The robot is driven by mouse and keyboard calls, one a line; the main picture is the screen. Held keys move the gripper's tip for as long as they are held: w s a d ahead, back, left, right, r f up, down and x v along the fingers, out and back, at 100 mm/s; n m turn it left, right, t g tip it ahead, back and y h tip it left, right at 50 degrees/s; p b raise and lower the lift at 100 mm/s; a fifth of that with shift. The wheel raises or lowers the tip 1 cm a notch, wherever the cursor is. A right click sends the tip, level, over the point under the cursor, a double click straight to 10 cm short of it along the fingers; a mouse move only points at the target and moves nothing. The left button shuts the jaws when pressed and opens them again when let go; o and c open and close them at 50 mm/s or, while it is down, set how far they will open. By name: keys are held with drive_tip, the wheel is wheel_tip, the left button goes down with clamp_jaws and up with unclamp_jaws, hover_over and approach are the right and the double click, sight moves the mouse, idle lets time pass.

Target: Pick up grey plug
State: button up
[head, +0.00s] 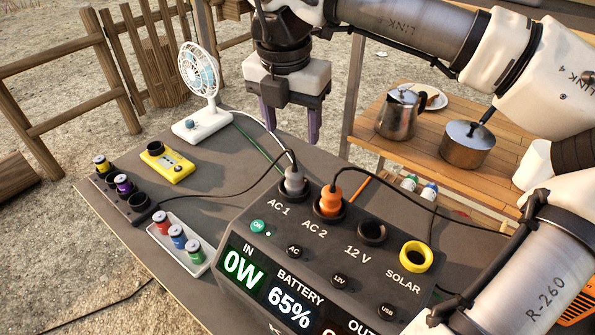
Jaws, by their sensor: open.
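The grey plug (294,181) stands upright in the AC 1 socket of the power station (340,240). A dark cable runs from it to the left over the table. An orange plug (330,200) sits in the AC 2 socket just to its right. My gripper (290,122) points down behind the power station, above and beyond the grey plug in the picture. Its purple fingers are apart with nothing seen between them. It does not touch the plug.
A white fan (203,95), a yellow device (167,165), a dark holder (122,190) and a white tray (178,247) of small canisters are left of the station. The 12 V and yellow-ringed SOLAR (416,254) sockets are empty. A kettle (398,115) and pot (467,148) stand on a wooden table.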

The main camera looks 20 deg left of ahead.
sight(294, 166)
drive_tip(key=f, duration=0.6)
drive_tip(key=shift+w+f+p, duration=0.1)
drive_tip(key=shift+w+p, duration=0.15)
drive_tip(key=shift+p, duration=0.1)
drive_tip(key=shift+w+d+f+p, duration=0.1)
drive_tip(key=shift+f+p, duration=0.8)
drive_tip(key=shift+f, duration=1.8)
drive_tip(key=c, duration=1.1)
drive_tip(key=shift+o, duration=0.2)
drive_tip(key=shift+r, duration=0.15)
wheel_tip(294, 166, up, 20)
drive_tip(key=b, duration=0.2)
